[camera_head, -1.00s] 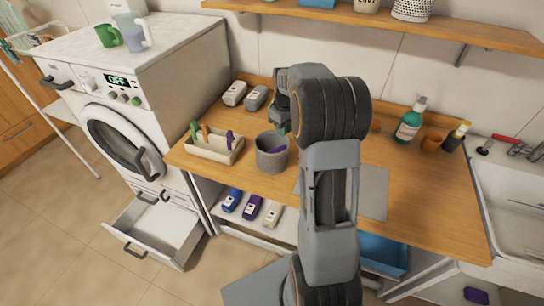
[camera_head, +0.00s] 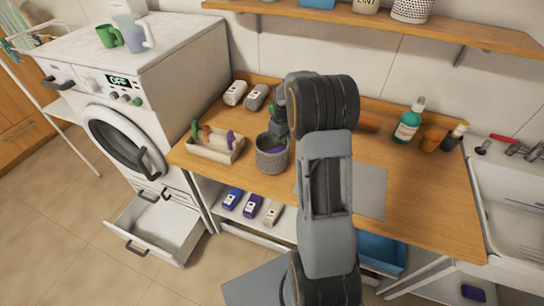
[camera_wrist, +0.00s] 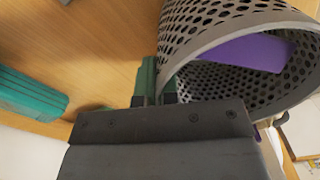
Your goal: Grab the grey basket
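The grey basket (camera_head: 271,158) is a round, perforated cup standing on the wooden worktop, right of a cream tray. A purple item (camera_head: 276,149) is inside it. In the wrist view the basket (camera_wrist: 215,22) fills the upper right, with its open mouth and the purple item (camera_wrist: 245,52) visible. My gripper (camera_head: 279,133) is at the basket's back right rim. In the wrist view the fingers of my gripper (camera_wrist: 155,82) are close together at the basket's left edge. I cannot tell whether the wall is between them or whether they are closed on it.
The cream tray (camera_head: 216,157) with upright coloured items is close left of the basket. A teal bottle (camera_head: 408,124) and brown items stand at the right. A washing machine (camera_head: 130,135) is at the left; a shelf is above.

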